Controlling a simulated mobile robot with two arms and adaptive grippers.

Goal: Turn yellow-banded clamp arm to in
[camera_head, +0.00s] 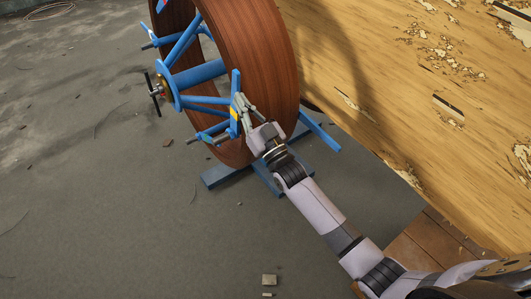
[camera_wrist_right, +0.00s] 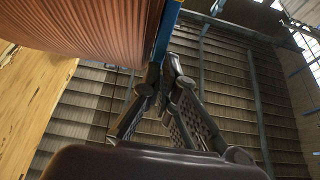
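The yellow-banded clamp arm (camera_head: 234,124) is a blue bar standing roughly upright at the near face of a large brown pipe coil (camera_head: 262,60), with a yellow band low on it. My right gripper (camera_head: 238,101) is at this bar, just above the band. In the right wrist view, the fingertips of the right gripper (camera_wrist_right: 163,72) come together on the end of the blue clamp arm (camera_wrist_right: 166,32), one on each side, so it looks shut on it. The fingers partly hide the bar. My left gripper is not in view.
The coil's blue reel frame has several spokes, a hub (camera_head: 167,88) and a dark crank handle (camera_head: 152,95). Blue feet (camera_head: 222,174) stand on the grey floor (camera_head: 110,220). The floor in front is mostly clear.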

